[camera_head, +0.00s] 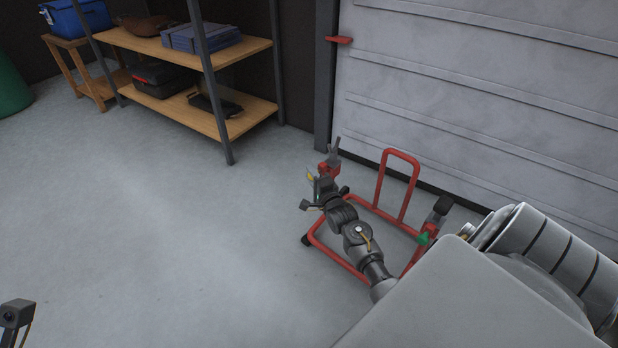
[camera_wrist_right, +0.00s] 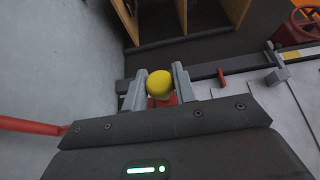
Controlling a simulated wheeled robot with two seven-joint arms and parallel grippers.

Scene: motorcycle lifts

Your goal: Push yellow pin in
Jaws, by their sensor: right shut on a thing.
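The yellow pin (camera_head: 310,175) is on the left upright of a red motorcycle lift (camera_head: 332,256) standing on the floor. My right gripper (camera_head: 318,188) reaches over the lift to that upright and partly hides it. In the right wrist view the pin's round yellow knob (camera_wrist_right: 159,83) sits between the two grey fingers of my right gripper (camera_wrist_right: 160,92), which is shut on it. A red part of the lift shows just behind the knob. How deep the pin sits is hidden. Only a dark tip of my left gripper (camera_head: 16,314) shows at the lower left.
A green part (camera_head: 423,238) is on the lift's right side. A grey panelled door (camera_head: 480,90) stands close behind the lift. A wooden shelf unit (camera_head: 190,47) is at the back left. The floor at left and centre is clear.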

